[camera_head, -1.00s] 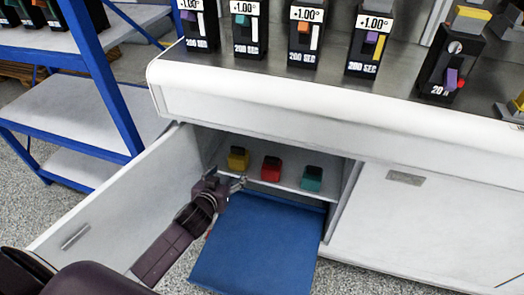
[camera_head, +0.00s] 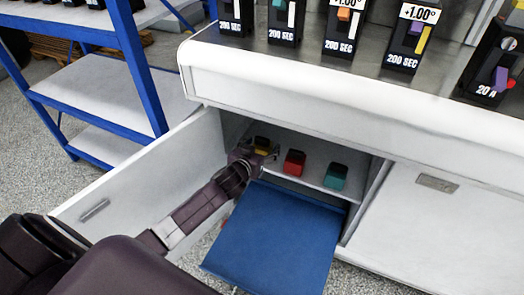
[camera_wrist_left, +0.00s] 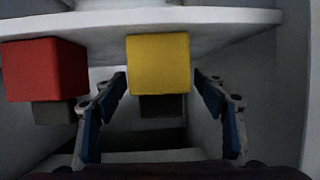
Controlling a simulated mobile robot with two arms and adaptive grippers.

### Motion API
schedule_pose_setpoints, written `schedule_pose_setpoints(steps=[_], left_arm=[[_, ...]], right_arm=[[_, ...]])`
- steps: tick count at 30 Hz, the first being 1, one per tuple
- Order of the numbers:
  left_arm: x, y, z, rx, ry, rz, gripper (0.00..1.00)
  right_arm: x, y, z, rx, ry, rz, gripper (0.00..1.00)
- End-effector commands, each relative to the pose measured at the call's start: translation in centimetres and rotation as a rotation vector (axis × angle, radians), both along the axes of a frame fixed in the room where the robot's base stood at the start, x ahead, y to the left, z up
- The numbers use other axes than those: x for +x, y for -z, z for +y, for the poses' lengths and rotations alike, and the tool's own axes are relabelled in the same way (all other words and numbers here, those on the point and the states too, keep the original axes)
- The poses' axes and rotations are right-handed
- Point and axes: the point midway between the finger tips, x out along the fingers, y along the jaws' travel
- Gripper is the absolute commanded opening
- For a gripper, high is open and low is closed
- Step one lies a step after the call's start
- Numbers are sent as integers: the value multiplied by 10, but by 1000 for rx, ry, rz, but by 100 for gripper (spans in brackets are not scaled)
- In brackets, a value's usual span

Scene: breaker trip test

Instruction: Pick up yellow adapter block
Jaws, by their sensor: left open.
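The yellow adapter block (camera_head: 262,143) is on a shelf inside the open cabinet, partly hidden behind my left gripper (camera_head: 265,152) in the head view. In the left wrist view the yellow adapter block (camera_wrist_left: 159,64) is a yellow cube with a dark part on it, in line with the gap between the fingers. My left gripper (camera_wrist_left: 161,112) is open and empty, with one blue-padded finger on each side of that line. I cannot tell whether the block is between the fingertips or just beyond them. My right gripper is not in view.
A red block (camera_head: 294,162) and a teal block (camera_head: 336,176) stand on the same shelf, to the right. The cabinet door (camera_head: 150,172) is open at the left. A blue panel (camera_head: 275,235) extends below the shelf. The counter (camera_head: 300,92) overhangs the opening.

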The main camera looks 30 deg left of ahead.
Motion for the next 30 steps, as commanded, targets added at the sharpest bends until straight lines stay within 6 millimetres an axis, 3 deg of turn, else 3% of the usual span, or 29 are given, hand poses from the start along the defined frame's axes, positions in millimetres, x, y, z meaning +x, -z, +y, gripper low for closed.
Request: schedule_pose_setpoints(steps=[5, 23, 30], left_arm=[[0, 0, 0, 0, 0, 0, 65], [0, 0, 0, 0, 0, 0, 0], [2, -6, -1, 1, 3, -11, 0]], right_arm=[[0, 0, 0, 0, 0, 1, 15], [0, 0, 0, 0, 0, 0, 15], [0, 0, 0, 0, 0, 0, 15]])
